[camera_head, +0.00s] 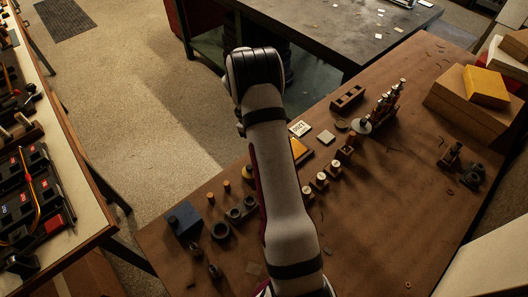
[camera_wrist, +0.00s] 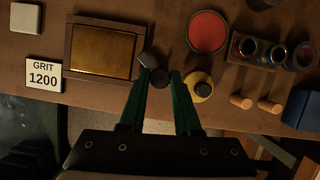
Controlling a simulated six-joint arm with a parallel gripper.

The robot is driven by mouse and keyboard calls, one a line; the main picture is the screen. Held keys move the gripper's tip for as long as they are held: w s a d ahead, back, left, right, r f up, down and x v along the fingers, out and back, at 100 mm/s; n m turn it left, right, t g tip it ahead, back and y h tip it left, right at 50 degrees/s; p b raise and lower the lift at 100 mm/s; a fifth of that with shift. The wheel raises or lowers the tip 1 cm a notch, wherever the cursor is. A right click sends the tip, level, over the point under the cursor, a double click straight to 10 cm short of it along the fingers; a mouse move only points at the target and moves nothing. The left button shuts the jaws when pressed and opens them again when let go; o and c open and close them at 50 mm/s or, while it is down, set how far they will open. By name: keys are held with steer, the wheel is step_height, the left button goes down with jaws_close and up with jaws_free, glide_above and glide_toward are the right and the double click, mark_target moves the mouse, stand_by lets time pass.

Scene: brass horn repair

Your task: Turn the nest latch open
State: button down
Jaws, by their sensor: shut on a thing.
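My gripper (camera_wrist: 161,78) shows in the wrist view with two green fingers, shut on a small dark knobbed piece (camera_wrist: 150,60), which looks like the nest latch. The latch lies at a slant between the fingertips, and its lower end is partly hidden by them. To its left, close to it, a brown wooden frame (camera_wrist: 68,48) holds a flat brass-coloured plate (camera_wrist: 102,45); this looks like the nest. In the head view my arm hides the gripper and the latch; part of a yellow plate shows beside the arm.
A yellow disc with a dark knob (camera_wrist: 201,88) sits just right of the fingers. A red round pad (camera_wrist: 207,31), a holder of small cylinders (camera_wrist: 248,47), wooden pegs (camera_wrist: 241,102) and a blue block (camera_wrist: 301,109) lie farther right. A "GRIT 1200" card (camera_wrist: 43,75) lies left.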

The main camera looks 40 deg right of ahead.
steer(key=m+y, duration=0.2)
steer(key=m, duration=0.3)
steer(key=shift+d+m, duration=0.15)
steer(key=shift+m, duration=0.15)
steer(key=shift+s+d+m+t+y, duration=0.1)
steer(key=shift+m+t+y, duration=0.25)
steer(key=shift+m, duration=0.7)
steer(key=shift+m+t+y, duration=0.25)
steer(key=shift+m+y, duration=0.2)
steer(key=shift+m, duration=0.6)
steer(key=c, duration=0.6)
jaws_free()
steer(key=v, duration=1.5)
steer(key=shift+d+r, duration=0.15)
steer(key=shift+r, duration=0.25)
